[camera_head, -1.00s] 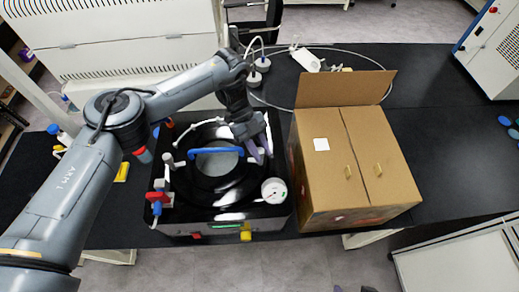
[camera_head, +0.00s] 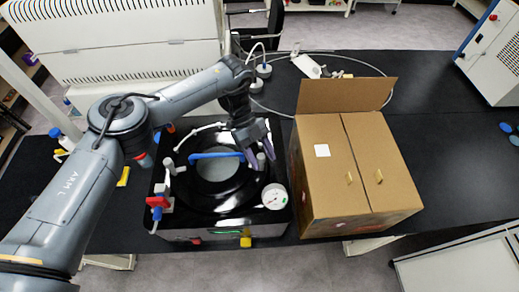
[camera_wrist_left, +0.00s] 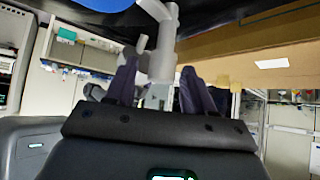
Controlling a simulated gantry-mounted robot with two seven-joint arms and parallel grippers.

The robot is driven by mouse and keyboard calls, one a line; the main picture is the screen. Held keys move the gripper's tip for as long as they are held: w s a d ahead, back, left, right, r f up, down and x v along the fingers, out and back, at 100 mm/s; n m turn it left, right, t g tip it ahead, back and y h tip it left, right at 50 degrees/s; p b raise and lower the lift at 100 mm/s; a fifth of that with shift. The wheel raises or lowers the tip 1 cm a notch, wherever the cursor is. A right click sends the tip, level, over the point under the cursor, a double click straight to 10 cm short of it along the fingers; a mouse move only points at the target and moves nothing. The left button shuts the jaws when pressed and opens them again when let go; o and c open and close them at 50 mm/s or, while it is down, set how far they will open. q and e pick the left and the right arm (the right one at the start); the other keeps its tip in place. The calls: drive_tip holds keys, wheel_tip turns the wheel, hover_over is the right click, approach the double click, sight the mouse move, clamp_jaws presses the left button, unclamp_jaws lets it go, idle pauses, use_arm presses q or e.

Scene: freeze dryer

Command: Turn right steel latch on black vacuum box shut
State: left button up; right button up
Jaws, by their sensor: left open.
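The black vacuum box (camera_head: 240,219) stands on the bench in the head view. Its round lid carries a blue handle (camera_head: 217,155). The right steel latch (camera_head: 261,160) is a small grey post at the lid's right side, partly hidden by my left gripper. My left gripper (camera_head: 261,156) is open, with its purple fingers on either side of this latch. In the left wrist view the latch (camera_wrist_left: 162,55) stands between the two fingers, with the gripper (camera_wrist_left: 160,88) around it. I cannot tell whether a finger touches it. My right gripper is not in view.
A cardboard carton (camera_head: 355,175) with a raised flap stands close to the right of the box. A white gauge (camera_head: 274,196) sits at the box's front right, and a red-and-blue valve (camera_head: 158,202) at its left. A second latch (camera_head: 169,165) is on the left side.

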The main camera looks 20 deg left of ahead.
use_arm(q)
drive_tip(key=shift+w+a, duration=0.1)
drive_tip(key=shift+w+a+r+b, duration=0.2)
drive_tip(key=shift+a+r+b, duration=0.1)
drive_tip(key=shift+a+r, duration=0.1)
drive_tip(key=b+v, duration=0.1)
drive_tip(key=v, duration=0.8)
drive_tip(key=shift+r, duration=0.25)
